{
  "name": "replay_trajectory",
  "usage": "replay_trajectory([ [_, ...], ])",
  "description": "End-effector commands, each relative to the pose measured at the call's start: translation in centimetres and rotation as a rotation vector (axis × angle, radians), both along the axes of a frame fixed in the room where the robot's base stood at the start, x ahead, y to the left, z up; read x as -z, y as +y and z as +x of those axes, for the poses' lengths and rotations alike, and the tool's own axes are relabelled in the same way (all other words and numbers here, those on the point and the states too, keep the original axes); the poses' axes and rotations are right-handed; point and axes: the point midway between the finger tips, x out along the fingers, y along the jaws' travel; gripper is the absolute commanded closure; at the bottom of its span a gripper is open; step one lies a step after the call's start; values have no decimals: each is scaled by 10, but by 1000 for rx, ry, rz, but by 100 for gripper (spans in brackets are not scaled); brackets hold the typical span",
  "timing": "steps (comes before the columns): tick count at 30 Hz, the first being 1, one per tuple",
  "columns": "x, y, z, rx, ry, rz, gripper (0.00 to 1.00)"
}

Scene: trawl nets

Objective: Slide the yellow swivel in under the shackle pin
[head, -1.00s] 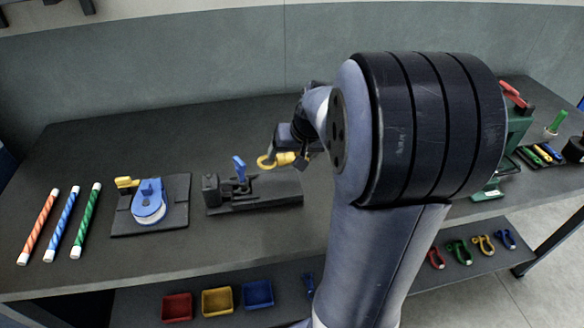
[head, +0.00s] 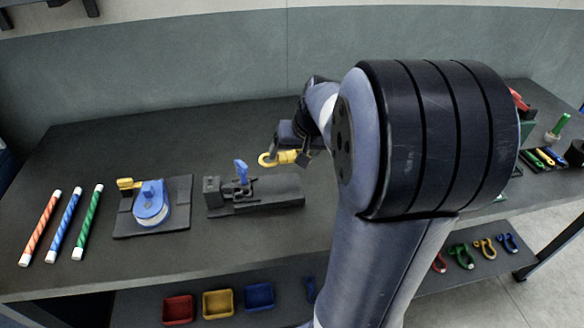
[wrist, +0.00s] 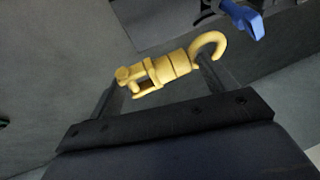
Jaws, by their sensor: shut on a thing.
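The yellow swivel (head: 279,158) is held in my gripper (head: 298,156), above the bench behind a dark fixture (head: 258,196). In the wrist view the swivel (wrist: 165,70) lies between my two fingers (wrist: 155,80), its open hook end (wrist: 212,42) at upper right and its forked end at left. The dark fixture carries a blue lever (head: 241,171), which also shows in the wrist view (wrist: 246,18) beyond the hook. I cannot make out a shackle pin for certain in either view.
A blue pulley block (head: 151,206) with a yellow handle sits on a dark plate at left. Striped rods (head: 62,224) lie further left. Coloured trays (head: 218,303) and several shackles (head: 484,248) are on the lower shelf. My arm hides the bench's right middle.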

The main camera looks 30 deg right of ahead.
Motion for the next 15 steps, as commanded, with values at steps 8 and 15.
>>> replay_trajectory([
  [8, 38, 0, 0, -1, 0, 0, 63],
  [15, 73, 0, 0, 0, 1, 0, 63],
])
